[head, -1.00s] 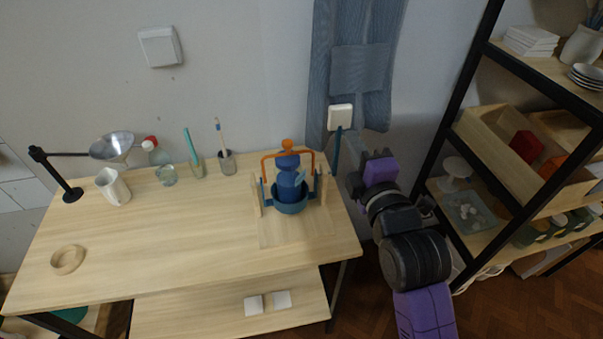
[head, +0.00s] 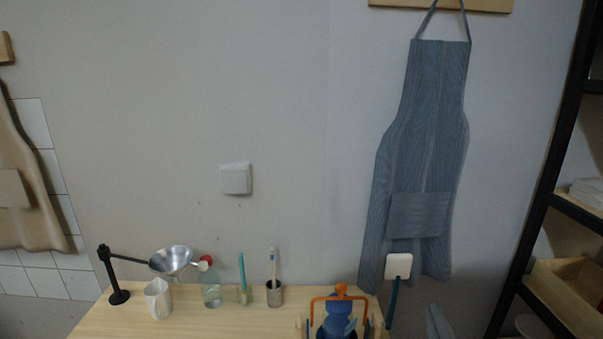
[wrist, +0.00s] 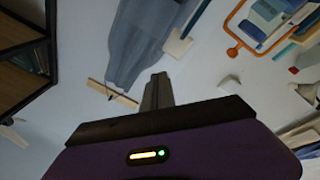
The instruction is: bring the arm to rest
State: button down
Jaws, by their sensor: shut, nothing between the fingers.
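My gripper (wrist: 158,92) shows in the wrist view, its two fingers pressed together with nothing between them. Its fingertips point toward the wall area by the hanging blue-grey apron (wrist: 142,42). The apron (head: 424,150) hangs on the wall at the right of the head view. In the head view a small grey shape (head: 438,322) stands at the bottom edge below the apron; I cannot tell for sure whether it is my gripper. The rest of my arm is out of the head view.
A wooden table (head: 115,320) holds a funnel stand (head: 118,290), a white jug (head: 158,298), a bottle (head: 211,292), a cup with a brush (head: 274,295), and a blue vessel with an orange handle (head: 340,318). A dark-framed shelf (head: 545,190) stands at the right.

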jog(key=s+f+m+g+b, duration=0.1)
jog(key=s+f, duration=0.4)
jog(key=s, duration=0.6)
jog(key=s+f+m+g+b, duration=0.1)
jog(key=s+f+m, duration=0.3)
jog(key=s, duration=0.8)
jog(key=s+a+f+m+g+y+b, duration=0.1)
jog(key=s+f+m+g, duration=0.2)
jog(key=s+f, duration=0.5)
jog(key=s, duration=0.3)
jog(key=shift+s+g, duration=0.3)
jog(key=c, duration=2.2)
grip_release()
